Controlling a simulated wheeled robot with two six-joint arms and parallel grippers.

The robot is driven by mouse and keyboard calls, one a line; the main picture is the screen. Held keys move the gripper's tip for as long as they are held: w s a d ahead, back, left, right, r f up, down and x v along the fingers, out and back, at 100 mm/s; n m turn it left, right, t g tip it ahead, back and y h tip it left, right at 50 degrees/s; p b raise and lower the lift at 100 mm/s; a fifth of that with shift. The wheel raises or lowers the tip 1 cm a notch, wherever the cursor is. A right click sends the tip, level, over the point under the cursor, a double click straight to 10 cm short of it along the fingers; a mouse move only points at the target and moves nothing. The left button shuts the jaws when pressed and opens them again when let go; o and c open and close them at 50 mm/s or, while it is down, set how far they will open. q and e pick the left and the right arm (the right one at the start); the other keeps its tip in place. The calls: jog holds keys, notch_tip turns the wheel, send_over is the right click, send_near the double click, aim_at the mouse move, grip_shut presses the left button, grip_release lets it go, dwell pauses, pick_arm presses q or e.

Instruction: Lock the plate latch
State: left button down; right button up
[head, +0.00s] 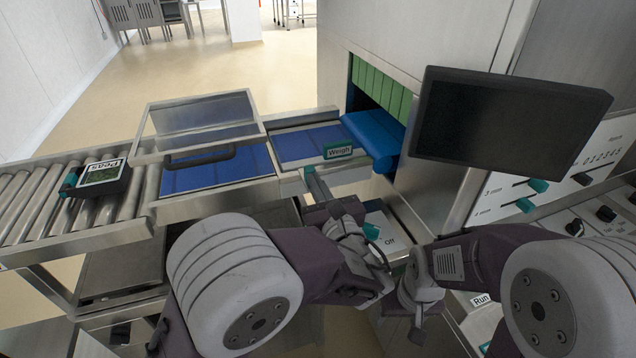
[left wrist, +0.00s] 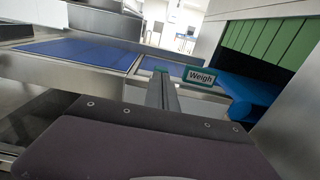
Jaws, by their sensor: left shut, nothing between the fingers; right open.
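My left gripper (head: 312,178) is shut and empty, its fingers pointing at the conveyor's front edge just left of and below the teal "Weigh" sign (head: 338,152). In the left wrist view the shut fingers (left wrist: 161,85) stand up left of the sign (left wrist: 201,77); whether they touch the edge I cannot tell. I cannot single out the plate latch for sure. A teal handle (head: 371,231) sits on a pale panel marked "Off" (head: 390,242), partly hidden by my left wrist. My right gripper (head: 416,332) is open and low, right of my left forearm; its fingertips show poorly.
A black tray labelled "Peas" (head: 100,178) lies on the rollers (head: 35,200) at left. A clear framed cover (head: 200,122) stands raised above the blue belt (head: 215,170). A dark monitor (head: 505,118) and the green strip curtain (head: 380,92) are at right.

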aim_at(309, 168)
pick_arm(q)
jog(key=shift+r, duration=0.1)
jog(key=shift+a, duration=0.1)
jog(key=x, duration=0.4)
jog(key=shift+w+a, duration=0.1)
jog(key=shift+w, duration=0.15)
jog(key=shift+s+r, duration=0.1)
